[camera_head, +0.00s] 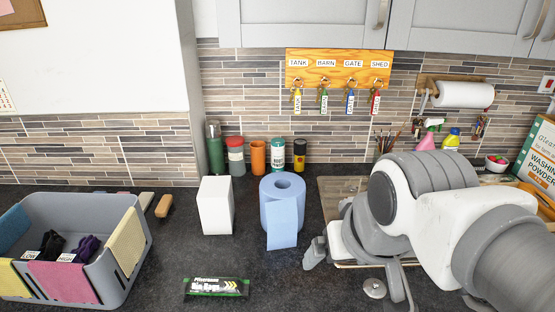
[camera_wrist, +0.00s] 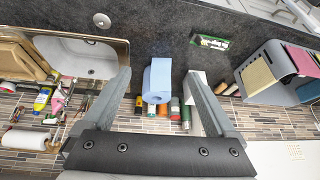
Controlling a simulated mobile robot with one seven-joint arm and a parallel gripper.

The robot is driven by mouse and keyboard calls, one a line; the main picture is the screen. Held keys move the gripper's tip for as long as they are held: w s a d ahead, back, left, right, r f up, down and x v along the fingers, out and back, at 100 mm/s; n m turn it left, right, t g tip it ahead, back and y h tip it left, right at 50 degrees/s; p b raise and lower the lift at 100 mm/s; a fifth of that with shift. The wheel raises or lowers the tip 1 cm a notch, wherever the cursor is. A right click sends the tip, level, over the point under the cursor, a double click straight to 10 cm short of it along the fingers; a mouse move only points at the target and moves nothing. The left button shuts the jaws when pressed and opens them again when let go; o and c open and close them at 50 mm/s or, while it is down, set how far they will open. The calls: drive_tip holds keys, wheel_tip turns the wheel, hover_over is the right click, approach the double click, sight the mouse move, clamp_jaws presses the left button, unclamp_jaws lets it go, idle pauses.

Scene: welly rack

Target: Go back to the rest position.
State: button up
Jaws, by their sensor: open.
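My gripper (camera_head: 355,283) hangs above the dark worktop at the lower right of the head view, and my arm reaches in from the right. Its two grey fingers stand wide apart with nothing between them. The gripper (camera_wrist: 158,74) shows the same spread in the wrist view, with the blue paper roll seen beyond the gap. The blue paper roll (camera_head: 283,205) stands upright on the worktop, left of my gripper and apart from it. My arm hides part of the sink area.
A white box (camera_head: 216,206) stands left of the roll. A bin bag pack (camera_head: 216,287) lies in front. A grey basket (camera_head: 125,285) holding dark items is at the left. Several bottles (camera_head: 277,155) line the wall below the key rack (camera_head: 335,64). A washing powder box (camera_head: 540,150) is far right.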

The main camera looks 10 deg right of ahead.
drive_tip(key=shift+s+d, duration=0.2)
drive_tip(key=shift+s, duration=0.1)
drive_tip(key=shift+f, duration=0.1)
drive_tip(key=shift+f+b, duration=0.55)
drive_tip(key=shift+b, duration=0.05)
